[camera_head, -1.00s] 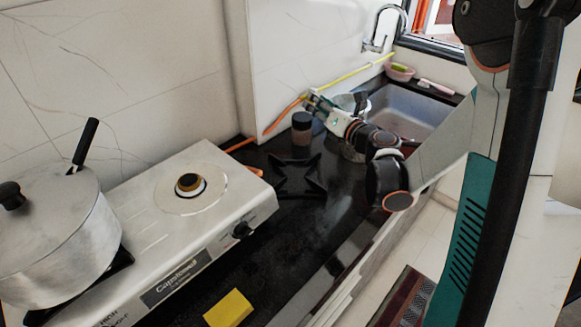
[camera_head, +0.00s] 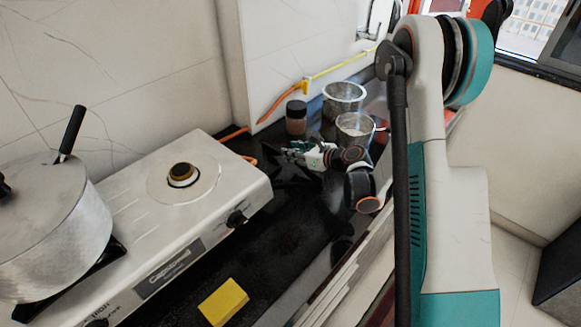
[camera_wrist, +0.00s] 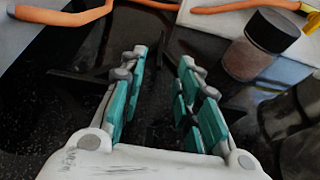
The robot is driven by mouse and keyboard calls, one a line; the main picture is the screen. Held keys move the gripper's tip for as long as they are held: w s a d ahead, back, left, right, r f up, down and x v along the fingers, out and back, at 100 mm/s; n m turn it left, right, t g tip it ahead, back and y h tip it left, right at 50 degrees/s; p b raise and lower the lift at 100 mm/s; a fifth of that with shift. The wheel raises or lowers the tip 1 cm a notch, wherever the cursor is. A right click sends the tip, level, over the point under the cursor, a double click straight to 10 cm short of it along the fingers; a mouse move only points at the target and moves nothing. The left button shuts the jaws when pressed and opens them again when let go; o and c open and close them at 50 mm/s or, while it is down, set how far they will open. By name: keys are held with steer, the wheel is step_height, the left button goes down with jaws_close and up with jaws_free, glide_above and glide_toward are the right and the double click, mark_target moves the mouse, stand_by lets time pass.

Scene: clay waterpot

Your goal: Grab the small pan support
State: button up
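The small pan support (camera_head: 284,178) is a black, cross-shaped piece lying on the dark counter to the right of the stove. My gripper (camera_head: 290,152) is over it and hides much of it in the head view. In the wrist view, arms of the pan support (camera_wrist: 82,87) spread out to the left and right, beyond the fingers. My gripper (camera_wrist: 162,82) has its two teal-padded fingers apart, with dark counter visible between them. I cannot tell whether the fingers touch the support.
A dark-lidded jar (camera_head: 296,118) and two metal pots (camera_head: 343,95) (camera_head: 354,129) stand behind and right of my gripper. An orange hose (camera_head: 277,104) runs along the wall. The white stove (camera_head: 200,190) carries a large pot (camera_head: 50,225). A yellow sponge (camera_head: 223,302) lies in front.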

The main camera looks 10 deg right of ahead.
mark_target(278, 151)
steer(key=shift+w+a+f, duration=0.3)
steer(key=shift+w+a, duration=0.05)
steer(key=shift+w, duration=0.15)
steer(key=b+x, duration=0.1)
steer(key=x, duration=0.1)
steer(key=f+b+x, duration=0.1)
steer(key=x, duration=0.1)
steer(key=shift+w+a+f, duration=0.15)
steer(key=shift+w+a, duration=0.05)
steer(key=shift+w, duration=0.2)
steer(key=shift+c, duration=0.6)
jaws_close()
